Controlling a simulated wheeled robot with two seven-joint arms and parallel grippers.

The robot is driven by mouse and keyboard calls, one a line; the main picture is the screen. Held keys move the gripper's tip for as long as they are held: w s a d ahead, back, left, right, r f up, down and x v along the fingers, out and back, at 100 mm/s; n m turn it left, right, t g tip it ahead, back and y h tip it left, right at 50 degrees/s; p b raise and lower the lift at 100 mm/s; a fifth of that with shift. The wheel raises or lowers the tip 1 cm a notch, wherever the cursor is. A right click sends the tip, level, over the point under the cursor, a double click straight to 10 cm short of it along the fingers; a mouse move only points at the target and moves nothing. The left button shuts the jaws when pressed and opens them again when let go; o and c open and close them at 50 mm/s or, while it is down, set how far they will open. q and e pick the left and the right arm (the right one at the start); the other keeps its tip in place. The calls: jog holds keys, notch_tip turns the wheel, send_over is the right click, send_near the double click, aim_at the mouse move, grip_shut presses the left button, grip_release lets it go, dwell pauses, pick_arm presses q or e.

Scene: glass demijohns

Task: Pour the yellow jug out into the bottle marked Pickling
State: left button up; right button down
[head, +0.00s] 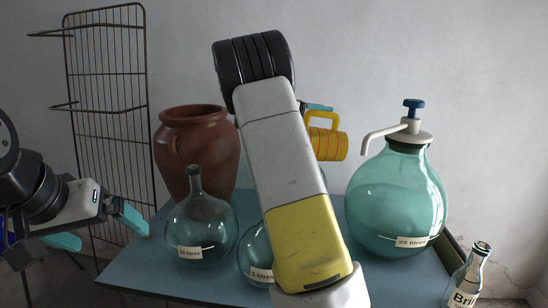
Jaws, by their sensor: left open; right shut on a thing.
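The yellow jug (329,143), with darker lines around its body and a handle on its upper left, is in the air just right of my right forearm. It is tipped well over onto its side. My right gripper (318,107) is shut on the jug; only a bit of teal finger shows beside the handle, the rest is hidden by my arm. My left gripper (98,229) is open and empty at the left, beside the table. No label reading Pickling is visible; what is below the jug is partly hidden by my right arm.
On the blue table (140,270) stand a brown clay urn (205,150), a green demijohn (200,230), a half-hidden demijohn labelled 5 litres (257,250), and a large 25 litres demijohn (395,195) with a pump. A bottle labelled "Bri…" (468,278) stands front right. A wire rack (105,90) stands behind left.

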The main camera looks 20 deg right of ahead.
aim_at(340, 134)
jog(key=shift+a, duration=0.15)
jog(key=shift+d, duration=0.25)
jog(key=d+f+y, duration=0.1)
jog(key=d, duration=0.1)
jog(key=s+d+f+y, duration=0.1)
jog(key=d, duration=0.1)
jog(key=d+f+y, duration=0.1)
jog(key=d, duration=0.1)
jog(key=shift+s+f+m+y, duration=0.15)
jog(key=shift+s+m+y, duration=0.05)
jog(key=shift+m+y, duration=0.2)
jog(key=shift+w+a+f, duration=0.15)
jog(key=shift+a+f, duration=0.05)
jog(key=shift+w+a, duration=0.1)
jog(key=shift+a, duration=0.15)
jog(key=shift+s+d+f+y, duration=0.2)
jog(key=shift+d+f+y, duration=0.2)
jog(key=shift+d+y, duration=0.15)
jog(key=s+d+r+m+t+y+p, duration=0.1)
jog(key=d+t+y+p, duration=0.1)
jog(key=d+y+p, duration=0.3)
jog(key=shift+s+d+r+m+y+p, duration=0.25)
jog(key=shift+d+y, duration=1.25)
jog(key=shift+y, duration=1.55)
